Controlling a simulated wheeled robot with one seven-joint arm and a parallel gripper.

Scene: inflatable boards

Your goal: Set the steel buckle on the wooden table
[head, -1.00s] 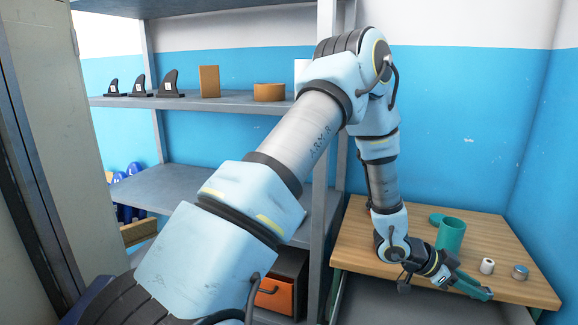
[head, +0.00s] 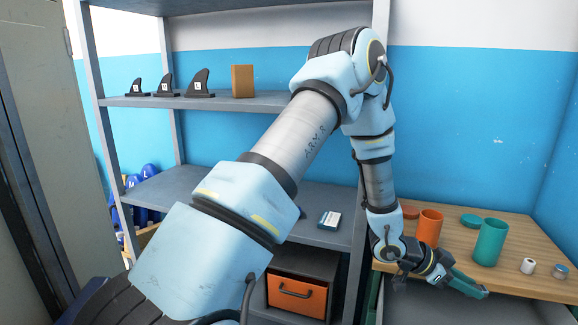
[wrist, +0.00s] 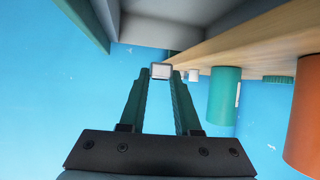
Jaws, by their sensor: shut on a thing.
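My gripper (head: 468,286) has teal fingers and shows at the front edge of the wooden table in the head view. In the wrist view (wrist: 160,78) its fingertips are shut on a small pale grey steel buckle (wrist: 161,71). The buckle is hidden or too small to make out in the head view. The wooden table (head: 535,237) is at the right, against the blue wall. In the wrist view, which looks upside down, the table (wrist: 225,48) runs along the upper right, beside the fingers. I see no contact between buckle and table.
On the table stand an orange cup (head: 429,227), a teal cup (head: 490,242), a teal lid (head: 470,221), a white roll (head: 527,266) and a small blue-labelled tin (head: 560,271). A grey shelf rack (head: 185,180) stands to the left, with black fins (head: 198,84) and an orange-fronted drawer (head: 297,290).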

